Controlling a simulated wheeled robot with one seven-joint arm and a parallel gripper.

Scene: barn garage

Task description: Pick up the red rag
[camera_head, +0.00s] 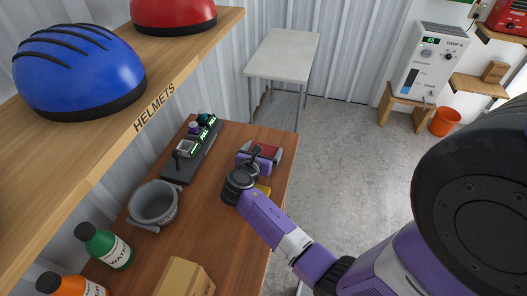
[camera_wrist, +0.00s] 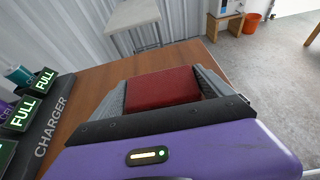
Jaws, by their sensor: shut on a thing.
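The red rag (camera_wrist: 163,88) shows in the wrist view as a folded red block between the two grey fingers of my gripper (camera_wrist: 165,84). The fingers press on its left and right sides, so my gripper is shut on it. In the head view my gripper (camera_head: 260,155) is over the far right part of the brown workbench (camera_head: 220,225), with the red rag (camera_head: 266,150) at its far end. The rag's underside is hidden, so I cannot tell whether it touches the bench.
A charger rack (camera_head: 172,170) and a grey pot (camera_head: 153,203) stand left of my gripper. A green bottle (camera_head: 104,247) and a cardboard box (camera_head: 184,278) are nearer. A helmet shelf (camera_head: 100,130) overhangs the left.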

